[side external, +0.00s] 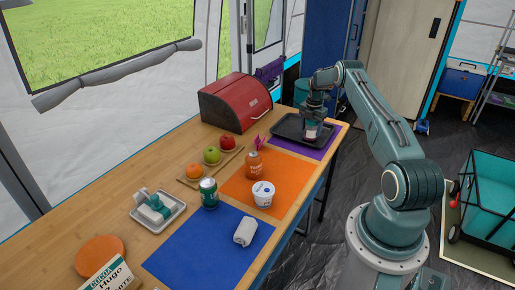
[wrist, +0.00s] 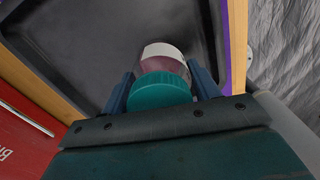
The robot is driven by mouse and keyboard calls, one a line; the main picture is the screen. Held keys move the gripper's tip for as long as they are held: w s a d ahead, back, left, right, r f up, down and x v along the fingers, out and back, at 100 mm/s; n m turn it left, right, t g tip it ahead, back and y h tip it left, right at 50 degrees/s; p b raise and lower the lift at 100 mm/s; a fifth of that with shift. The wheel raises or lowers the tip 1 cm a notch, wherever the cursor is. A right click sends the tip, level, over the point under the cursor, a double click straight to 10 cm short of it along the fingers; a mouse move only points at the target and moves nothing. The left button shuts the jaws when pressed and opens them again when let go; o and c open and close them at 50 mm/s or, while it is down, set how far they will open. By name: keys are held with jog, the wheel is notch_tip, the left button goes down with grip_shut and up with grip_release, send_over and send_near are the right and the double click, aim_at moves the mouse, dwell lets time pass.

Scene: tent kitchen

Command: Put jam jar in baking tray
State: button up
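The jam jar (side external: 311,131) has a pale label and reddish contents. In the wrist view its teal lid (wrist: 161,92) faces the camera. My gripper (side external: 314,117) points down at the jar, and its two dark fingers (wrist: 161,88) lie close against both sides of it, shut on it. The black baking tray (side external: 287,124) lies at the far end of the table. Its dark floor (wrist: 95,32) shows around and beyond the jar. The jar is within the tray's outline, towards its right side; whether its base touches the floor is hidden.
A red bread bin (side external: 235,102) stands left of the tray, which rests partly on a purple mat (side external: 326,145). The rest of the tray looks empty.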

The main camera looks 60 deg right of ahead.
jog(key=o, duration=0.3)
jog(key=shift+o, duration=0.2)
jog(key=shift+r, duration=0.2)
notch_tip(320, 180, up, 12)
dwell(0.4)
dwell(0.5)
